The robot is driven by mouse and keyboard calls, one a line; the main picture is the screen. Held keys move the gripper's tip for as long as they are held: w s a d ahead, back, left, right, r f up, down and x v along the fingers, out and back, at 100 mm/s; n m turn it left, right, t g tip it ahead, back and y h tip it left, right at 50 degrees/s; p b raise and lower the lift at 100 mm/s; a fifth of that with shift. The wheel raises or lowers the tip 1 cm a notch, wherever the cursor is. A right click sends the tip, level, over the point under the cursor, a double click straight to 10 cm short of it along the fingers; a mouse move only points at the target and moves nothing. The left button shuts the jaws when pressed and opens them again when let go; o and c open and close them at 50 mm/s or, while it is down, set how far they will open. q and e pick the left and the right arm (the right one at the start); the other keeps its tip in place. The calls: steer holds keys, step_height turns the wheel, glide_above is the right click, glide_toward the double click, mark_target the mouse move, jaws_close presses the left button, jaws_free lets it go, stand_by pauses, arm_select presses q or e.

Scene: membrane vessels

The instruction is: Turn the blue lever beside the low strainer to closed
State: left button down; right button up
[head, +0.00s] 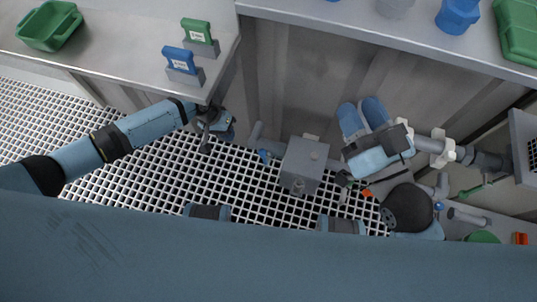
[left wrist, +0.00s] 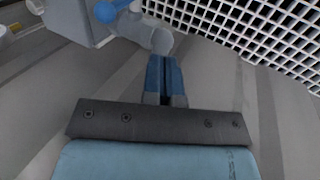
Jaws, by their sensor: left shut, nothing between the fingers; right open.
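The low strainer appears to be the grey box (head: 303,165) above the grating in the head view, with a pipe stub on its left. The small blue lever (head: 264,156) sits on that stub, left of the box. In the left wrist view the blue lever (left wrist: 106,12) is at the top, by a grey pipe (left wrist: 150,36) and the box's side (left wrist: 75,18). My left gripper (head: 226,128) is left of the lever and apart from it; its fingers (left wrist: 165,62) are together and empty. The lever's exact angle is unclear.
A bench at upper left holds a green tray (head: 50,26), a green tagged block (head: 197,32) and a blue tagged block (head: 180,60). Another bench with a blue container (head: 457,15) runs along the top. White-clamped pipework (head: 440,150) and an orange part (head: 366,192) lie right.

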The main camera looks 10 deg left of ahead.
mark_target(264, 159)
arm_select(q)
steer(key=s+d+f+b, duration=0.1)
steer(key=d+f+b, duration=0.5)
steer(key=d+f, duration=0.2)
steer(key=shift+s+d+f, duration=0.25)
steer(key=shift+s+f, duration=0.1)
arm_select(e)
step_height(264, 159, down, 9)
steer(key=g, duration=0.3)
steer(key=shift+r+n, duration=0.2)
steer(key=shift+n, duration=0.2)
steer(key=shift+w+a, duration=0.1)
